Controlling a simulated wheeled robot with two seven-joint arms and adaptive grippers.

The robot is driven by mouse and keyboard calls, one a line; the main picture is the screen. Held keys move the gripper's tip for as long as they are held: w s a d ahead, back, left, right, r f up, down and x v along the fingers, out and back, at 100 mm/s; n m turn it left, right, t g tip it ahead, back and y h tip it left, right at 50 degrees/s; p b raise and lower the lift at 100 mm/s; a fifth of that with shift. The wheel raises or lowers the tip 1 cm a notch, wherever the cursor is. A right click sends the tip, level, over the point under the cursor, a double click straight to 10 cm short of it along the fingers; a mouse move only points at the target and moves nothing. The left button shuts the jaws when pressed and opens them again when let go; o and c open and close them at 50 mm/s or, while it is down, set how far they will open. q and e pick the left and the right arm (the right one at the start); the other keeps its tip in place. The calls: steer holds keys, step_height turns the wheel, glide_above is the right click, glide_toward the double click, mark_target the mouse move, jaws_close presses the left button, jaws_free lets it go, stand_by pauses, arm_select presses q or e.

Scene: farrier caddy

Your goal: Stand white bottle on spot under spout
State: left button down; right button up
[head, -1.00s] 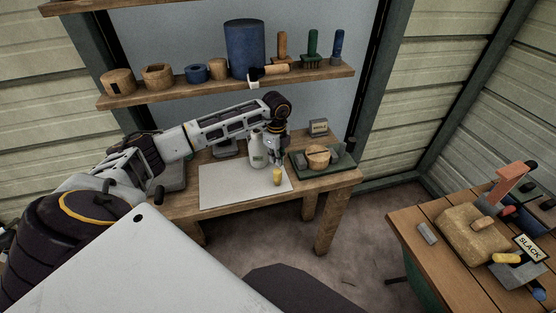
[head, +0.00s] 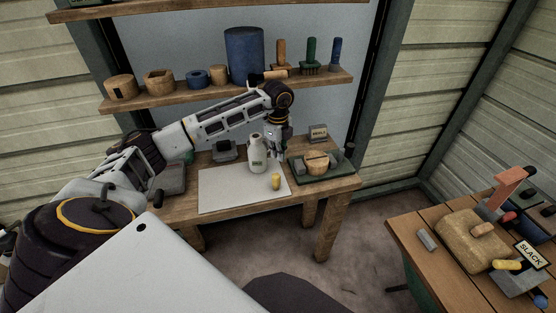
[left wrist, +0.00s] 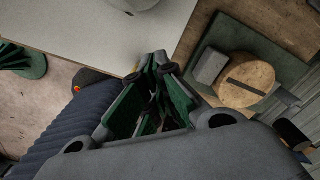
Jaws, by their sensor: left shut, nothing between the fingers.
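The white bottle (head: 258,158) stands upright at the back edge of a pale mat (head: 230,192) on the wooden bench. It has a small marking on its front. My left gripper (head: 276,156) is shut and empty, just to the right of the bottle; a gap between them is hard to judge. In the left wrist view the shut fingers (left wrist: 158,68) point over the mat, and a rounded pale part, likely the bottle (left wrist: 134,4), shows at the top edge. I cannot make out a spout or a marked spot. My right gripper is not in view.
A green tray (head: 337,173) with a round wooden piece (head: 316,160) lies to the right. A small labelled block (head: 318,133) stands behind it. A loaded shelf (head: 180,94) hangs above.

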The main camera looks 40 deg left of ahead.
arm_select(q)
steer(key=shift+r, duration=2.1)
